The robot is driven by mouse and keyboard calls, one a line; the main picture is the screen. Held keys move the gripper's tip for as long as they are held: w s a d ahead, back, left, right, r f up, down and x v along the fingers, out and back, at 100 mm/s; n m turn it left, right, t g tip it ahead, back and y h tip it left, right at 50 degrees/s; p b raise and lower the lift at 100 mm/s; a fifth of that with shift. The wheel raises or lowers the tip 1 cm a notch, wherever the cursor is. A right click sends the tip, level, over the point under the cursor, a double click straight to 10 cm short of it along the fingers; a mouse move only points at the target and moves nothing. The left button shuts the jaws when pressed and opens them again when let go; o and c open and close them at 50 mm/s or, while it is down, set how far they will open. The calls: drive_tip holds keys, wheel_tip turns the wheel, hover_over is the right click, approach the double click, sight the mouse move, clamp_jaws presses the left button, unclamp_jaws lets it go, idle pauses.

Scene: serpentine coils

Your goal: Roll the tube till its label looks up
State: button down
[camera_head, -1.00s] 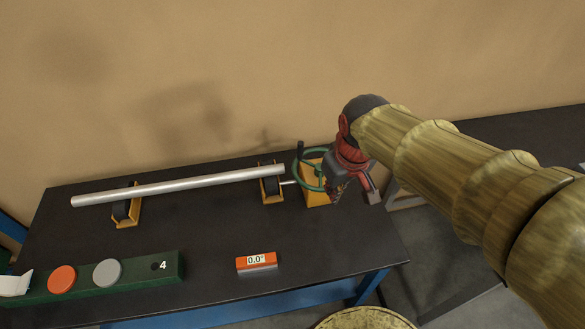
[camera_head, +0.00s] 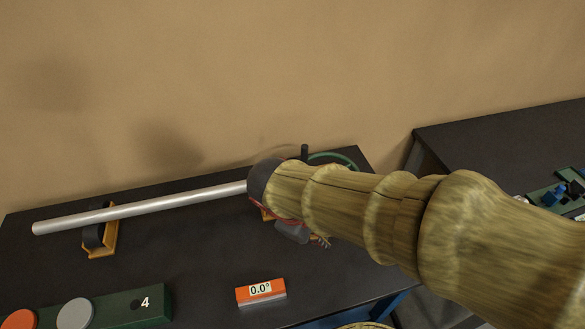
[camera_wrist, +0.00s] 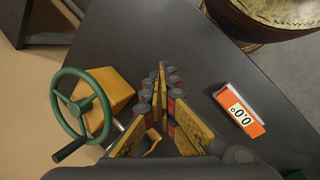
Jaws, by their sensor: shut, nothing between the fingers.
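A plain silver tube (camera_head: 140,209) lies across the dark table in the head view. Its left part rests on an orange stand with a black roller (camera_head: 97,239); my arm hides its right end. No label shows on the visible side. A green handwheel (camera_head: 340,157) with a black knob stands behind my arm, and in the wrist view the handwheel (camera_wrist: 84,105) is on an orange block. My gripper (camera_wrist: 162,68) is shut and empty, over the table to the right of the wheel and apart from it. The head view mostly hides it behind my arm.
An orange readout (camera_head: 260,290) showing 0.0° sits at the table's front; it also shows in the wrist view (camera_wrist: 240,110). A green panel (camera_head: 147,308) marked 4 carries orange and grey discs at front left. A second table (camera_head: 500,145) stands at right. The table's middle is clear.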

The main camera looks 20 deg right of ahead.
drive_tip(key=w+a+f+n+t+h+b, duration=0.2)
drive_tip(key=w+f+n+h, duration=0.4)
drive_tip(key=w+n, duration=0.25)
drive_tip(key=w+a+r+n+t+h+b, duration=0.2)
drive_tip(key=w+a+r+n+t+h, duration=0.15)
drive_tip(key=w+a+n+t, duration=0.55)
drive_tip(key=shift+m+g+h, duration=0.45)
drive_tip(key=shift+m+g, duration=0.2)
drive_tip(key=shift+g, duration=0.25)
drive_tip(key=b+x, duration=0.1)
drive_tip(key=x, duration=0.4)
drive_tip(key=b+x, duration=0.1)
drive_tip(key=x, duration=0.4)
drive_tip(key=b+x, duration=0.2)
drive_tip(key=x, duration=0.4)
drive_tip(key=shift+f, duration=0.25)
drive_tip(key=shift+w+d+r+p, duration=0.1)
drive_tip(key=shift+w+d+p, duration=0.1)
drive_tip(key=shift+p, duration=0.3)
drive_tip(key=shift+w+d+m+g+h+p, duration=0.25)
drive_tip(key=shift+w+m+g+h+p, duration=0.15)
drive_tip(key=shift+m+g, duration=0.15)
